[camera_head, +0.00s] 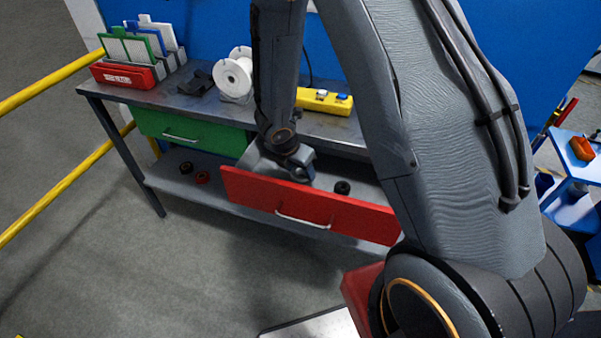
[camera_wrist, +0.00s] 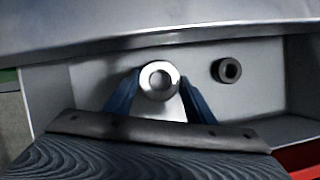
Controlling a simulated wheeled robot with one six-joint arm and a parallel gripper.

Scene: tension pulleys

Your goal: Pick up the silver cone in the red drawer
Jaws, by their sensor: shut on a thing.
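The red drawer (camera_head: 300,208) is pulled open below the workbench. My gripper (camera_head: 303,172) reaches down into it near its left part. In the wrist view the silver cone (camera_wrist: 160,84) is between the two blue fingers of my gripper (camera_wrist: 158,95), which are shut on it. Its round top with a ring-shaped end faces the camera. The lower part of the cone is hidden behind the gripper's dark bracket. In the head view the cone is hidden by my gripper.
A small dark ring-like part (camera_wrist: 226,70) lies in the drawer beside the cone. The workbench top (camera_head: 185,104) overhangs the drawer's back. A closed green drawer (camera_head: 195,133) is at the left. A white spool (camera_head: 234,77) and yellow box (camera_head: 324,101) stand on the bench.

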